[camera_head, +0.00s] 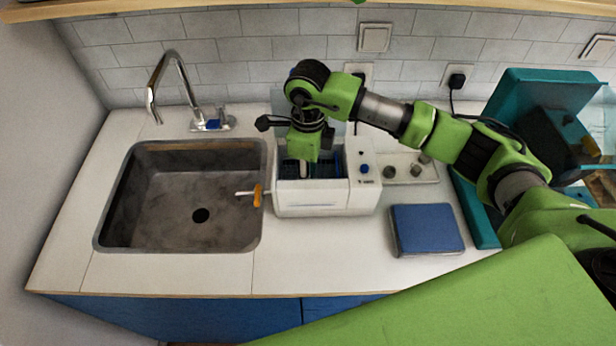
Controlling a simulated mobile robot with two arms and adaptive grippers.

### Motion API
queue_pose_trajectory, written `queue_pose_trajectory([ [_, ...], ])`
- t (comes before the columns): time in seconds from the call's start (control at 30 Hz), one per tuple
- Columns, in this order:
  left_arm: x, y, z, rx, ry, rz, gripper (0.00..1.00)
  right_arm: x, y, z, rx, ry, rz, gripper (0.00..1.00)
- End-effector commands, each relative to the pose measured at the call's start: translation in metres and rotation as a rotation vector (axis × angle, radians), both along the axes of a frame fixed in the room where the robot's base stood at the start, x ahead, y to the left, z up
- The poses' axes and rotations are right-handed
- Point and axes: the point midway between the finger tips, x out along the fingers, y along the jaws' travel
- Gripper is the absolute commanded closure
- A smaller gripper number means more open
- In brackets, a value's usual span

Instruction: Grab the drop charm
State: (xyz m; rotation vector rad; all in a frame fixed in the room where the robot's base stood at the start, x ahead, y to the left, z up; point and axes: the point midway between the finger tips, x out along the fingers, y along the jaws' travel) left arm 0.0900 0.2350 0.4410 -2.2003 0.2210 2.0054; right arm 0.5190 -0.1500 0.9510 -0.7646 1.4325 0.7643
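I cannot make out a drop charm in this view. My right arm comes in from the right, and my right gripper (304,168) points down into the open top of a white box-shaped unit (318,199). Its fingers are mostly hidden by the green wrist and the unit, so I cannot tell whether they are open or hold anything. Dark blue parts show inside the unit around the gripper. My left gripper is not in view.
A grey sink (150,205) with a tall faucet (178,62) is at left. An orange-and-white item (257,195) lies at its right rim. A blue book-like block (426,229) lies right of the unit, before a teal case (474,205). The front counter is clear.

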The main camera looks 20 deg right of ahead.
Motion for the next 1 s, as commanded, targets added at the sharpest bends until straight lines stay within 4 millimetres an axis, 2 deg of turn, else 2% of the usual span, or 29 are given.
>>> queue_pose_trajectory([
  [0.07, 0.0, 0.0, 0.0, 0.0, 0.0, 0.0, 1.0, 0.0, 0.0, 0.0, 0.0, 0.0, 0.0, 0.74],
  [0.17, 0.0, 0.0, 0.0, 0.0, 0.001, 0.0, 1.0, 0.0, 0.0, 0.0, 0.0, 0.0, 0.0, 0.95],
  [0.2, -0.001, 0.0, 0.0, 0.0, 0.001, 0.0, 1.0, 0.0, 0.0, 0.0, 0.0, 0.0, 0.0, 0.97],
  [0.57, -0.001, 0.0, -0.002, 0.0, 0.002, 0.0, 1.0, 0.001, 0.0, 0.004, 0.0, -0.001, 0.0, 0.97],
  [0.67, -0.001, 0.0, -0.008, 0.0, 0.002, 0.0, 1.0, 0.002, 0.0, 0.014, 0.002, -0.005, 0.001, 0.97],
  [1.0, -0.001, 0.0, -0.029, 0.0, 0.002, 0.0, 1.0, 0.001, 0.0, 0.08, 0.001, -0.006, 0.0, 0.97],
])
